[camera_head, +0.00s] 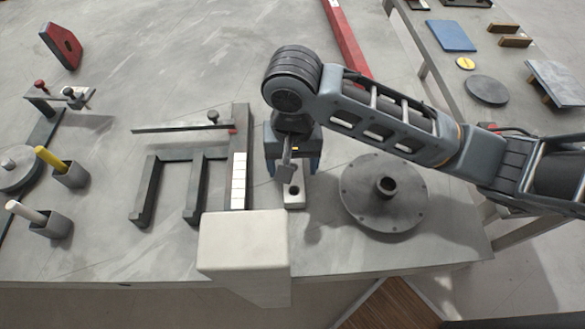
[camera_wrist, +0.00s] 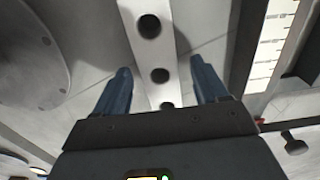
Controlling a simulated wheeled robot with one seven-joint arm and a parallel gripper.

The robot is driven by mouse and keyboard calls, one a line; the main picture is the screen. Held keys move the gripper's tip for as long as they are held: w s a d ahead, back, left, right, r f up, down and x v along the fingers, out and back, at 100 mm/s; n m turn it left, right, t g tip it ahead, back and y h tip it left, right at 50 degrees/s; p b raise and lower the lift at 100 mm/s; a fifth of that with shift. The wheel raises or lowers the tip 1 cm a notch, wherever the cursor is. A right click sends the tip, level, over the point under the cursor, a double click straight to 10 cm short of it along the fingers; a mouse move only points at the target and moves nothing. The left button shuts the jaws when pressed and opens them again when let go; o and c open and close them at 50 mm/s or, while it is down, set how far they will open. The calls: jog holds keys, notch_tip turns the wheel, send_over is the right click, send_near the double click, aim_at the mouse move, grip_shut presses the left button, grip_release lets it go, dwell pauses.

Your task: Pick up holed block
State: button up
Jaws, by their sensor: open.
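A pale, long block with several round holes in a row (camera_wrist: 150,28) lies below my gripper. In the head view the front end of this holed block (camera_head: 295,192) shows one hole; the rest is hidden under my gripper. My gripper (camera_head: 293,172) points down over it. In the wrist view the two blue fingers of my gripper (camera_wrist: 160,72) are apart, one on each side of the block. No contact between fingers and block shows. The exact height above the table is hard to tell.
A round flanged disc (camera_head: 386,190) lies right of the block. A dark frame with a white scale (camera_head: 238,180) stands close on its left. A pale box-shaped piece (camera_head: 243,240) is in front. A red holed plate (camera_head: 62,46) stands at the far left.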

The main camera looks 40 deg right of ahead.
jog(key=shift+c, duration=0.3)
grip_shut()
dwell(0.3)
jog(key=shift+r, duration=0.1)
